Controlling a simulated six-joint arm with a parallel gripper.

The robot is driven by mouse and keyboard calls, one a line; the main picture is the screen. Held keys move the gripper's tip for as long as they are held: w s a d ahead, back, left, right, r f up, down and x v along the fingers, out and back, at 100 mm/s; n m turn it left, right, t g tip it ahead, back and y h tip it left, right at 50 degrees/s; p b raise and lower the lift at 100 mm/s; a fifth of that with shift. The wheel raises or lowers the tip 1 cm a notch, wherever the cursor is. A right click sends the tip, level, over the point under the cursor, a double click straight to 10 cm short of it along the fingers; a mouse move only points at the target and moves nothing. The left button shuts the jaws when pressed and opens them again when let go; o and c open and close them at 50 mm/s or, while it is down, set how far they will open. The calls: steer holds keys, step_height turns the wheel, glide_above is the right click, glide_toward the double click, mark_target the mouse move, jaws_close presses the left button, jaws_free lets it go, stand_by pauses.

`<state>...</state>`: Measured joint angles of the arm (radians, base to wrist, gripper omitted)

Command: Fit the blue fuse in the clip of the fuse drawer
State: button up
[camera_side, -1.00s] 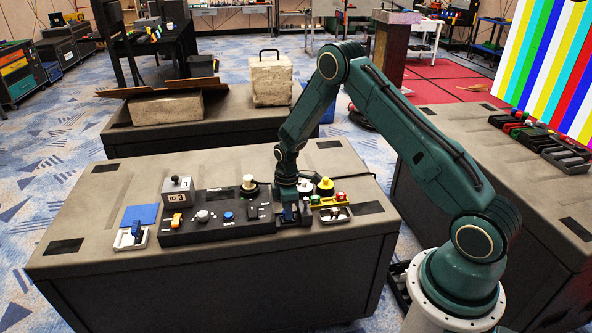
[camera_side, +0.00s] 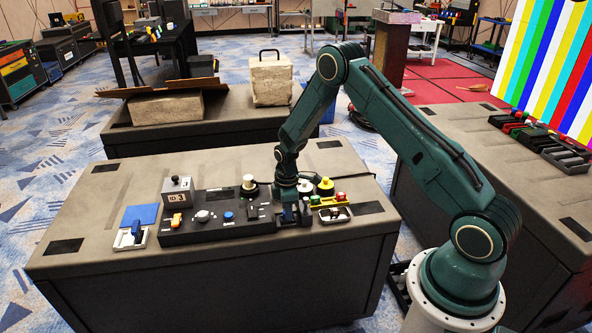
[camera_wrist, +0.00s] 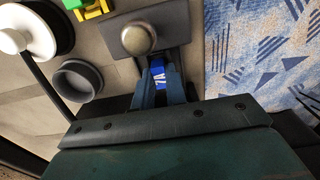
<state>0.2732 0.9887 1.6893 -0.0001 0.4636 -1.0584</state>
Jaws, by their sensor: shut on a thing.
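The blue fuse (camera_wrist: 159,73), with a white marking, is between the two fingers of my gripper (camera_wrist: 163,80) in the wrist view. The fingers are shut on it. In the side view my gripper (camera_side: 294,212) points down at the right end of the dark control panel; the fuse is too small to make out there. A dark plate with a round metal knob (camera_wrist: 138,38) lies just beyond the fuse in the wrist view. It seems to be part of the fuse drawer. The clip is hidden by the fingers and fuse, so I cannot tell whether the fuse touches it.
The control panel (camera_side: 203,229) carries switches and a blue button. A tray of small parts (camera_side: 336,214) and a yellow strip (camera_side: 327,201) stand close right of my gripper. A yellow-topped round knob (camera_side: 325,186) is behind. The table front (camera_side: 215,262) is clear.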

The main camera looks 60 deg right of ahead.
steer(key=o, duration=1.1)
steer(key=shift+r, duration=0.15)
steer(key=shift+r, duration=3.85)
